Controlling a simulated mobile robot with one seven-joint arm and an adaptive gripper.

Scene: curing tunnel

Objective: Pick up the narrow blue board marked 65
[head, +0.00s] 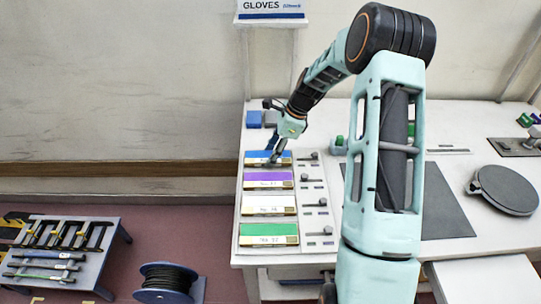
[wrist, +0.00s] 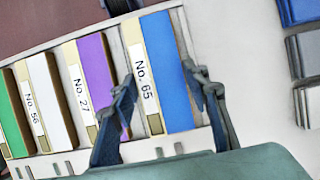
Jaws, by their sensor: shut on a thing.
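The narrow blue board marked 65 (head: 254,154) is at the far end of a row of coloured boards on the white bench in the head view. In the wrist view the blue board (wrist: 166,72), with its cream "No. 65" strip, runs between my two fingers. My gripper (head: 275,158) is at the right part of this board, pointing down. In the wrist view my gripper (wrist: 159,76) has one finger on each side of it and is shut on it. The board still appears level with its neighbours; whether it is lifted I cannot tell.
A purple board marked 27 (wrist: 97,62) lies close beside the left finger. A white board (head: 268,203) and a green board (head: 268,232) follow. Small blue blocks (head: 254,119) stand behind the row. A dark mat (head: 440,215) and a round grey plate (head: 505,190) lie to the right.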

